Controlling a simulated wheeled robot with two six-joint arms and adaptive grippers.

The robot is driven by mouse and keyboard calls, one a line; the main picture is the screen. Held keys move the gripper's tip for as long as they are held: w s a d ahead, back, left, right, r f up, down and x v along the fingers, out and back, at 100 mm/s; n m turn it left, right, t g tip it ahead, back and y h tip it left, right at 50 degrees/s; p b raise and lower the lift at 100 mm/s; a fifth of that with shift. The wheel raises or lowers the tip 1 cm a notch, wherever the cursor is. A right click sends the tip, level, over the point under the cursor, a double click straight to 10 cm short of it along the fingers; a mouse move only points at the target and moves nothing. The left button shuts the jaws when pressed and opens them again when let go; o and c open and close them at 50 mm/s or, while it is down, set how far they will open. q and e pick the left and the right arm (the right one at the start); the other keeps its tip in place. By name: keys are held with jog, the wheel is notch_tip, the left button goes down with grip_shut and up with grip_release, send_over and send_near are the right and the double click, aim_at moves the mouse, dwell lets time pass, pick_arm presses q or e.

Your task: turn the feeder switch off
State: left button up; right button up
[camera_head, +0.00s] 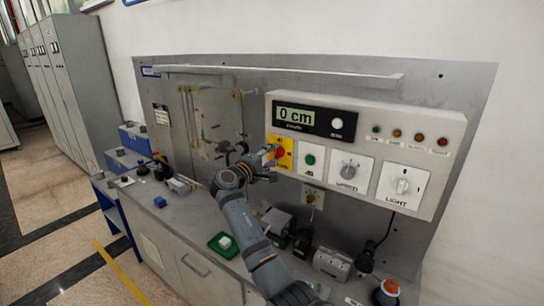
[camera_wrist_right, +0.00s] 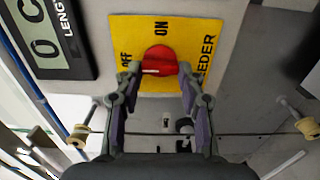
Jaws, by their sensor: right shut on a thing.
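The feeder switch is a red knob (camera_head: 279,153) on a yellow plate (camera_head: 287,142), at the left end of the grey control box in the head view. In the right wrist view, the red knob (camera_wrist_right: 160,61) sits on the yellow plate (camera_wrist_right: 205,28) between OFF on the left and ON at the top. My left gripper is not in view.
The control box (camera_head: 453,130) also carries a display (camera_head: 300,117) reading 0 cm, a green button, and speed and light knobs (camera_head: 402,187). A cord-strung panel (camera_head: 205,120) stands left of the box.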

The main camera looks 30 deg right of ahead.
jog(key=o, duration=1.2)
jog(key=shift+c, duration=0.2)
jog(key=shift+a, duration=0.1)
jog(key=v, duration=0.7)
jog(key=shift+a, duration=0.15)
jog(key=shift+f, duration=0.1)
